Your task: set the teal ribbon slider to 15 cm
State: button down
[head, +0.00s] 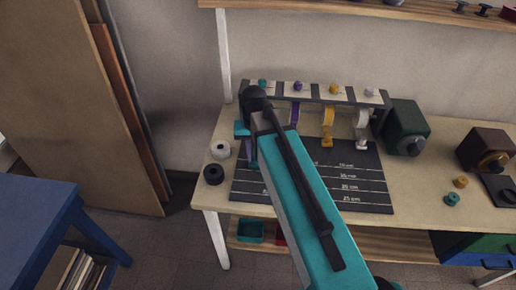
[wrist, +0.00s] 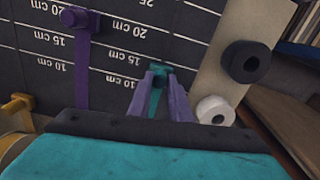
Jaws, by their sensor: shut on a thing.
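The teal ribbon slider (wrist: 160,72) shows in the wrist view between the two purple-grey fingers of my gripper (wrist: 159,88), which is shut on it. In the head view my arm hides most of the teal ribbon and the gripper's tips; the teal top of that lane (head: 263,83) shows on the rack. The dark measuring board (head: 365,182) lies on the bench under the ribbons.
The purple slider (wrist: 80,55) hangs in the neighbouring lane, pulled farther out. Yellow (head: 328,125) and white (head: 362,125) ribbons hang right of it. A black roll (head: 213,174) and a white roll (head: 220,149) stand beside the board. A green box (head: 407,127) stands at the right.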

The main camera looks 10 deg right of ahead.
aim_at(254, 158)
jog(key=shift+s, duration=0.2)
jog(key=c, duration=1.6)
grip_release()
jog(key=shift+a+r, duration=0.1)
jog(key=shift+r+p, duration=5.1)
jog(key=shift+r, duration=1.7)
